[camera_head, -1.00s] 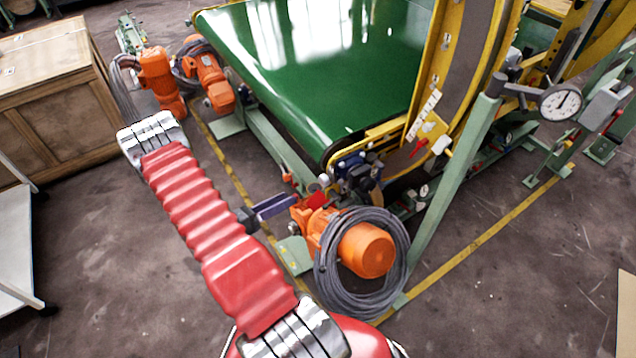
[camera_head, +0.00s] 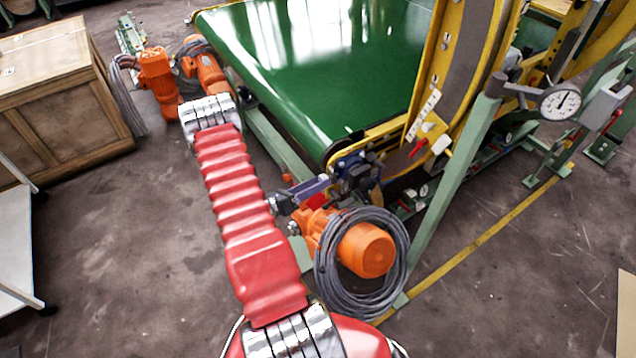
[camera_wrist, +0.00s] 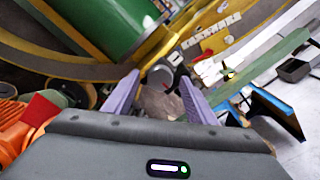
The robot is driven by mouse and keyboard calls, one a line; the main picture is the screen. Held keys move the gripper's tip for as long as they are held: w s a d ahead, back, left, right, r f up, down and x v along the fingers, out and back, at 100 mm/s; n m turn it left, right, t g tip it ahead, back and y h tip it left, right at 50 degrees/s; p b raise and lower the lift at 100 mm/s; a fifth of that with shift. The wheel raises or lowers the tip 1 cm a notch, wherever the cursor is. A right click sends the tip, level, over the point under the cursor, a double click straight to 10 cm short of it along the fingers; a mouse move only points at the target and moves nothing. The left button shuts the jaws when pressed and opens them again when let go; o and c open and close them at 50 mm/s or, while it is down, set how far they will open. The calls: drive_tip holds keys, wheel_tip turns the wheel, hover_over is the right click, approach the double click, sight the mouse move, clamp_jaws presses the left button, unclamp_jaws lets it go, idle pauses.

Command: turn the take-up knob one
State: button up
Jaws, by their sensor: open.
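My gripper (camera_head: 326,182) reaches in from the left at the near corner of the green belt (camera_head: 320,75), above an orange motor. In the wrist view my gripper (camera_wrist: 158,80) has its two purple fingers apart. A grey-brown, blunt knob-like part (camera_wrist: 160,103) shows in the gap between the fingers, with a round grey end just behind it. It looks like the take-up knob, but I cannot tell for sure. I see no clear contact between it and the fingers. In the head view the knob is hard to make out among the dark blue parts at the belt corner.
An orange motor (camera_head: 366,250) with a coiled grey cable (camera_head: 330,285) stands just below my gripper. A yellow curved frame (camera_head: 432,90) borders the belt.

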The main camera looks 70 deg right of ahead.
drive_tip(key=shift+s+d, duration=0.3)
drive_tip(key=c, duration=1)
